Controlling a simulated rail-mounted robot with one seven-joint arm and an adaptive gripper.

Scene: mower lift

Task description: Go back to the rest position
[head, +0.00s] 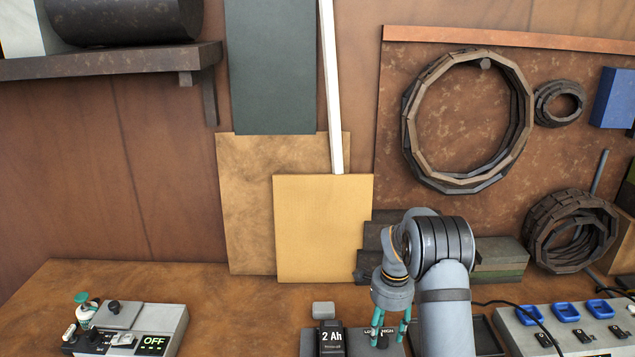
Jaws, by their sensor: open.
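My gripper (391,330) shows at the bottom middle of the head view, with teal fingers pointing down. The fingers are apart, and I see nothing held between them. They are in front of or over a grey device marked LOW and HIGH (395,348); I cannot tell whether they touch it. My arm rises beside the gripper and hides part of the bench behind it.
A dark block marked 2 Ah (331,338) stands just left of my gripper. A grey box reading OFF (150,325) sits at the left. A grey unit with blue sockets (560,325) is at the right. Bare bench (240,310) lies between. Boards lean on the wall.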

